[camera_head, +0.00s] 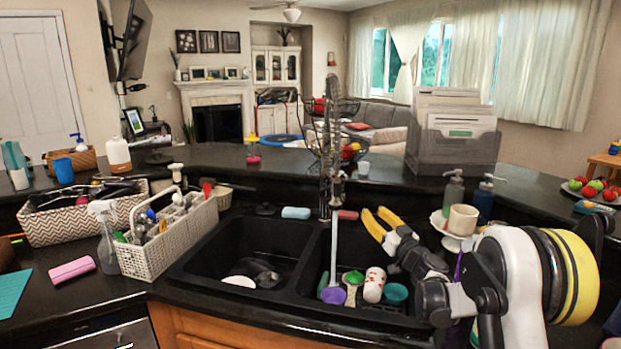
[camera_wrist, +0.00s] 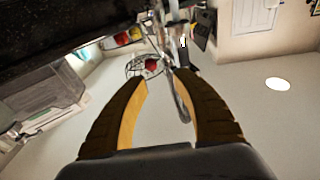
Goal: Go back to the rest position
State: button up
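My gripper (camera_head: 376,214) has two yellow fingers. In the head view it hangs above the right sink basin (camera_head: 352,258), behind its right part, with the fingers pointing up and left toward the faucet. In the wrist view my gripper (camera_wrist: 162,80) shows its two fingers apart with nothing between them. My arm reaches in from the right side of the head view. The wrist view is tilted, with the dark counter at the upper left.
The faucet (camera_head: 335,215) stands just left of the gripper. Cups and a red-spotted tumbler (camera_head: 374,285) sit in the right basin. The left basin holds dishes (camera_head: 240,281). Soap bottles (camera_head: 453,190) and a cup on a saucer (camera_head: 462,219) stand close behind my arm. A white basket (camera_head: 170,240) stands left.

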jog(key=s+a+r+g, duration=0.2)
jog(key=s+a, duration=0.1)
jog(key=s, duration=0.4)
jog(key=s+a+r+n+g, duration=0.1)
jog(key=s+a+r+g, duration=0.25)
jog(key=s, duration=0.25)
jog(key=s+a+r+g, duration=0.1)
jog(key=s+a+r, duration=0.15)
jog(key=s, duration=0.45)
jog(key=s+d+f+m+g+h, duration=0.1)
jog(key=s+f, duration=0.3)
jog(key=s, duration=0.6)
jog(key=s+d+f+m+g+h, duration=0.2)
jog(key=s+d+f+h, duration=0.2)
jog(key=s, duration=0.6)
jog(key=s+d+f+m+g+h, duration=0.1)
jog(key=s+d+f+g+h, duration=0.1)
jog(key=s, duration=0.8)
notch_tip(320, 180, down, 2)
jog(key=shift+s+d+f+m, duration=0.2)
jog(key=shift+s+d+m, duration=0.2)
jog(key=shift+d, duration=0.3)
